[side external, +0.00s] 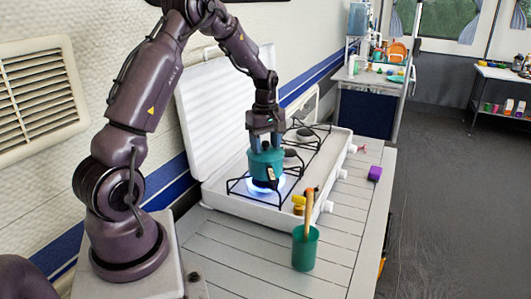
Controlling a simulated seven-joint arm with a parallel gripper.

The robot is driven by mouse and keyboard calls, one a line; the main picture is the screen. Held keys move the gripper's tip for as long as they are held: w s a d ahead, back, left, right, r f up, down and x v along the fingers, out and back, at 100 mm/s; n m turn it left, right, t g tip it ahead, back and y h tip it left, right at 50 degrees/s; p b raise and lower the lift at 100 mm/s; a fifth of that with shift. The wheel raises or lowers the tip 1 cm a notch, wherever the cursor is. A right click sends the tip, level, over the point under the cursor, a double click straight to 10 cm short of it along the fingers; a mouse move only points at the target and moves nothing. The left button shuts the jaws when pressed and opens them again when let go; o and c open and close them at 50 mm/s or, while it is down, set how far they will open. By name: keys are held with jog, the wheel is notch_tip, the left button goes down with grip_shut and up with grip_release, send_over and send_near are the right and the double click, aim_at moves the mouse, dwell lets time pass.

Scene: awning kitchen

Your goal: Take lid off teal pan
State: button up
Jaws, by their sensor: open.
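The teal pan (266,168) stands on the front-left burner of a white camping stove (238,200), over a bright blue glow. Its dark handle (271,180) points toward the camera. My gripper (265,147) is directly above the pan, pointing down, with its fingers open at the pan's top. The lid cannot be made out clearly, as the gripper covers the top of the pan. I cannot tell whether the fingers touch it.
A green cup (304,250) with an orange-brown utensil (309,212) stands in front of the stove. The raised stove cover (217,110) stands behind. The slatted counter's front is mostly clear.

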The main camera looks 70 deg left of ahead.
jog(key=c, duration=1)
